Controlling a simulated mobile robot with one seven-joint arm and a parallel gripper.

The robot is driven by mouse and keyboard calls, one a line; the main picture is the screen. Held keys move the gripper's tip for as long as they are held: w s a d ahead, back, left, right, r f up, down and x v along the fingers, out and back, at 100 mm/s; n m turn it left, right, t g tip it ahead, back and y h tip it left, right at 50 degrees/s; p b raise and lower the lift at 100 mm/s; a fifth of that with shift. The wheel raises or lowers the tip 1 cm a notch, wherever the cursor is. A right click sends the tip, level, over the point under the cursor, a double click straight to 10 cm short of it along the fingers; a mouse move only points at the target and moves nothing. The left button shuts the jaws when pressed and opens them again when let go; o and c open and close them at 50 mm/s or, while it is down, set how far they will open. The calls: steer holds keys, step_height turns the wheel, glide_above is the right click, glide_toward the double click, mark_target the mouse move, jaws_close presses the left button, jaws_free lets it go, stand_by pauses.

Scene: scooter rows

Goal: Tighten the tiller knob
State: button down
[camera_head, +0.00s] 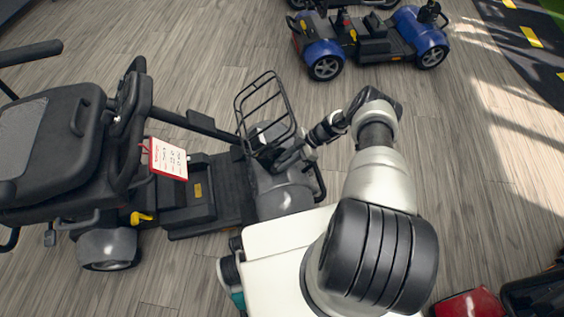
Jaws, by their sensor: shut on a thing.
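A grey and black mobility scooter (287,198) stands on the left, its front end toward my arm. Its tiller (197,124) slopes from the handlebar down to the front, behind the wire basket. My gripper (284,158) is at the front of the scooter, just below and beside the basket, at the foot of the tiller. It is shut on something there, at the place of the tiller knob. The knob itself is too small and too covered by the gripper and basket to make out.
The black wire basket (266,112) stands close beside my gripper. A white tag with a red edge (168,158) hangs by the handlebar. A blue scooter (373,42) stands at the back, and a red one (472,304) at lower right. The floor (470,150) on the right is clear.

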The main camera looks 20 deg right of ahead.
steer(key=c, duration=1.6)
jaws_free()
steer(key=p+v, duration=0.2)
steer(key=v, duration=1.5)
steer(key=shift+w+d+r, duration=0.1)
steer(key=shift+d, duration=0.1)
